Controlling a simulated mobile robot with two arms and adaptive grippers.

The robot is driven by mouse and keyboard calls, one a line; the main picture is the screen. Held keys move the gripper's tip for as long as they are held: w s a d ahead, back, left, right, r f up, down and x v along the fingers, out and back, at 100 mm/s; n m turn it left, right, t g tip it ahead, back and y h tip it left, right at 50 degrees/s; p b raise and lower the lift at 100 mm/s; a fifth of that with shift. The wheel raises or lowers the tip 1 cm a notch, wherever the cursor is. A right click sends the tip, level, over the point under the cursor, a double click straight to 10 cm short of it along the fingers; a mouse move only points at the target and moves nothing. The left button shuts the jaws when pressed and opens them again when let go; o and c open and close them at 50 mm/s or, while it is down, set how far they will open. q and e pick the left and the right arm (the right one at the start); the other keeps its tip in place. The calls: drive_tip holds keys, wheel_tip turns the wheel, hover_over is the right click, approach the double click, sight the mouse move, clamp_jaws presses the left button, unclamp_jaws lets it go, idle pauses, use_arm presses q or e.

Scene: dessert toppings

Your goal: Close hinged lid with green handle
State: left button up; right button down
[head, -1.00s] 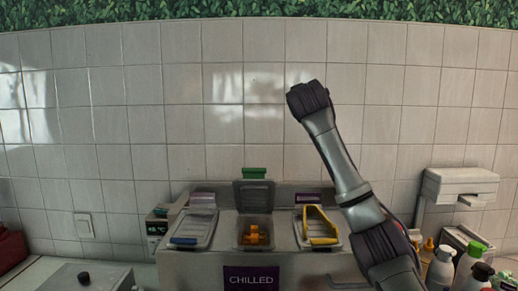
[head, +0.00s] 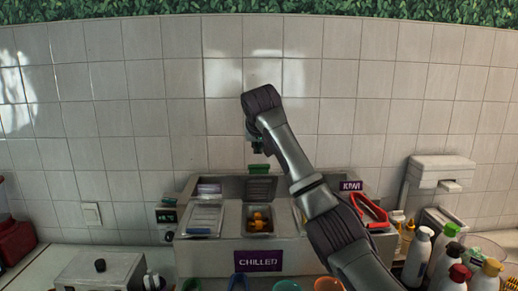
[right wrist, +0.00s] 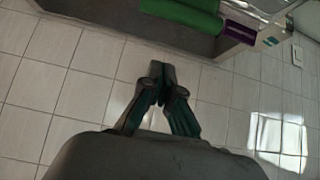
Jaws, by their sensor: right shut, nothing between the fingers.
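The hinged lid (head: 259,187) stands raised at the back of the middle compartment of the chilled unit, with its green handle (head: 260,169) at the top. The compartment below is open and shows orange pieces (head: 259,221). My right gripper (head: 258,155) is just above the green handle, partly hidden behind its own wrist. In the right wrist view its fingers (right wrist: 160,78) are shut and empty, and the green handle (right wrist: 182,15) lies beyond them at the top of the picture, with a visible gap. My left gripper is not in view.
A lid with a blue handle (head: 198,235) is left of the open compartment. A red handle (head: 371,208) is at the right end near the KIWI label (head: 350,186). Several bottles (head: 446,256) stand at right. The tiled wall (head: 150,100) is close behind.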

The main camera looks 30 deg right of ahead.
drive_tip(key=shift+s+a+f+p, duration=0.35)
drive_tip(key=shift+s+a+f, duration=0.1)
drive_tip(key=shift+s+f, duration=0.35)
drive_tip(key=shift+s+a+f, duration=0.3)
drive_tip(key=shift+s+a, duration=0.05)
drive_tip(key=shift+s, duration=0.25)
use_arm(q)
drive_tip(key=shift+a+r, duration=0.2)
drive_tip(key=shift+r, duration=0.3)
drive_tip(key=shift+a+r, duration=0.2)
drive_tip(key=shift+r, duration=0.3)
